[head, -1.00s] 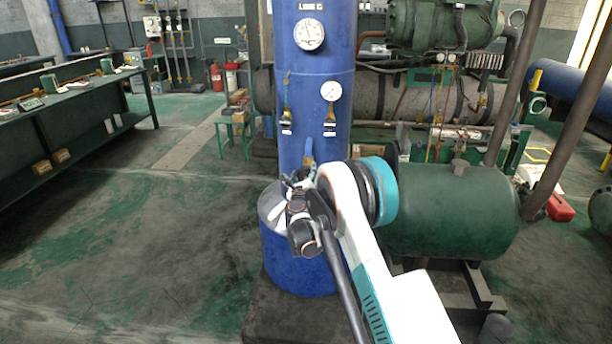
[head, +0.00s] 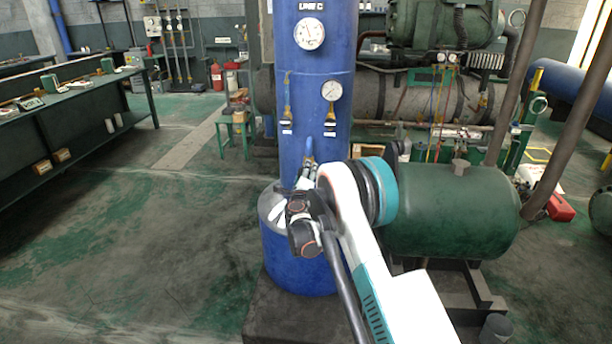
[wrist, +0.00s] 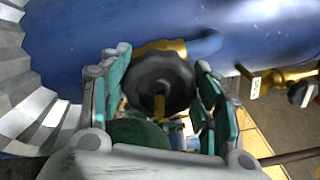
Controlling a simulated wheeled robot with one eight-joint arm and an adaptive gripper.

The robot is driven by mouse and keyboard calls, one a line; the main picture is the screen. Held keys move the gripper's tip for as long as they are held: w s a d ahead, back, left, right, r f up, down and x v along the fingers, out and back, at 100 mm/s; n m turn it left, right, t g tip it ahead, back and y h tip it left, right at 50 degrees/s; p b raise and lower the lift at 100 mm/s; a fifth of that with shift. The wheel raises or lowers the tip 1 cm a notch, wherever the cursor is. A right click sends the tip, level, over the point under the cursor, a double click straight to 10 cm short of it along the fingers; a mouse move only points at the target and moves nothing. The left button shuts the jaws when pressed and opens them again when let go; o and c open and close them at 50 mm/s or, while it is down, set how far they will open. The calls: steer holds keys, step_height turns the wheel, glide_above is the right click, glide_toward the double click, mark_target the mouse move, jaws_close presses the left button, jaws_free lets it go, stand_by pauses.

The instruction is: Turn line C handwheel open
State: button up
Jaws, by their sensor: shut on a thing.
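The black round handwheel (wrist: 160,76) shows in the wrist view on a brass valve (wrist: 166,47) joined to a blue pipe stub (wrist: 205,45). My gripper (wrist: 163,58) has its teal-padded fingers on either side of the handwheel and is shut on it. In the head view my gripper (head: 306,172) is at the front of the blue column (head: 318,110), whose label reads LINE C. The blue stub (head: 309,146) shows just above the fingers there. The handwheel itself is hidden in the head view.
Two gauges (head: 310,34) and small brass valves (head: 287,115) sit higher on the column. A green tank (head: 455,212) stands close on the right of my arm. A workbench (head: 70,120) is at the left, with open floor between it and the column.

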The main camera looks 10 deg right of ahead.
stand_by(0.3)
steer(key=o, duration=1.1)
steer(key=v, duration=1.2)
